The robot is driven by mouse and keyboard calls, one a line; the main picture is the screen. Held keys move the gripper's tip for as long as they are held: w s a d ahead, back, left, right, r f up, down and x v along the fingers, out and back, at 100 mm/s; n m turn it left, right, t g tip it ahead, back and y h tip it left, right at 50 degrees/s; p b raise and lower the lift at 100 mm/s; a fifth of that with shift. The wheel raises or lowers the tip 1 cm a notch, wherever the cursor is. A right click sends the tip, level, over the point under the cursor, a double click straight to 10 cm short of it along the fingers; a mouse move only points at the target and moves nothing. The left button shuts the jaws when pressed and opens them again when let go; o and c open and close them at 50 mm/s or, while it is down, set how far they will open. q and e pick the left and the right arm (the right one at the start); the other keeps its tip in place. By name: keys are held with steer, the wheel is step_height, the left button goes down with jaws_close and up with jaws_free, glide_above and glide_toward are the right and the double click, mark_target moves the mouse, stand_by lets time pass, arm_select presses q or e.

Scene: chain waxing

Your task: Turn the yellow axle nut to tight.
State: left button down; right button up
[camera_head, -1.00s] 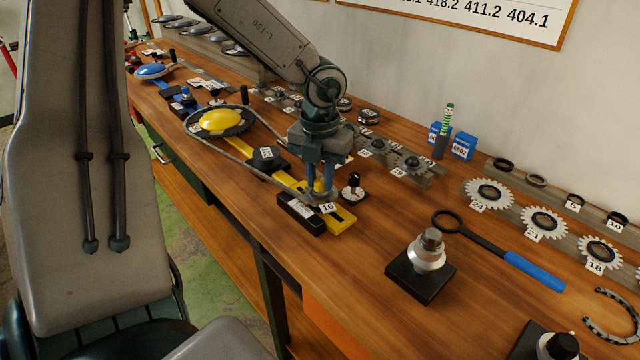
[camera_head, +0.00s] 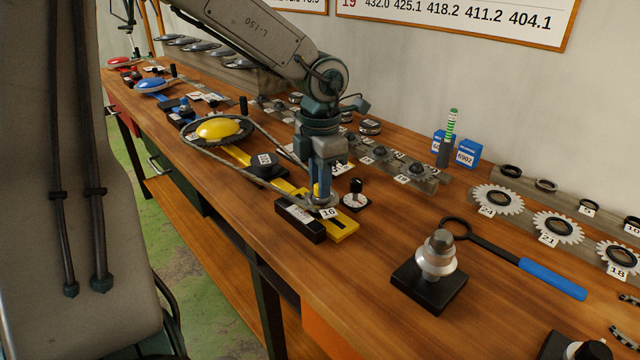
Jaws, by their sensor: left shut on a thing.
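The yellow axle nut (camera_head: 318,190) shows as a small yellow patch between the fingers of my left gripper (camera_head: 321,188), which points straight down and is shut on it. The nut sits over the small sprocket at the front end of the yellow rail (camera_head: 342,229), beside a tag reading 16. A chain (camera_head: 268,140) runs from there around the large sprocket with the yellow dome (camera_head: 219,129). The fingers hide most of the nut. My right gripper is not in view.
A small black-knobbed dial (camera_head: 356,195) stands just right of the gripper. A black block (camera_head: 300,219) lies in front. A post on a black base (camera_head: 434,262) and a blue-handled ring tool (camera_head: 552,279) lie to the right. Sprockets (camera_head: 497,199) line the back right.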

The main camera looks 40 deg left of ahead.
arm_select(q)
steer(key=shift+m, duration=0.6)
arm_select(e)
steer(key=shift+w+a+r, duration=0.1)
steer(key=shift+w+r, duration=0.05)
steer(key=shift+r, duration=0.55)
arm_select(q)
steer(key=c, duration=1.2)
jaws_free()
steer(key=shift+c, duration=0.2)
steer(key=shift+w+r, duration=0.1)
steer(key=shift+r, duration=0.45)
step_height(320, 180, up, 5)
steer(key=shift+r+p, duration=2.35)
steer(key=shift+p, duration=0.4)
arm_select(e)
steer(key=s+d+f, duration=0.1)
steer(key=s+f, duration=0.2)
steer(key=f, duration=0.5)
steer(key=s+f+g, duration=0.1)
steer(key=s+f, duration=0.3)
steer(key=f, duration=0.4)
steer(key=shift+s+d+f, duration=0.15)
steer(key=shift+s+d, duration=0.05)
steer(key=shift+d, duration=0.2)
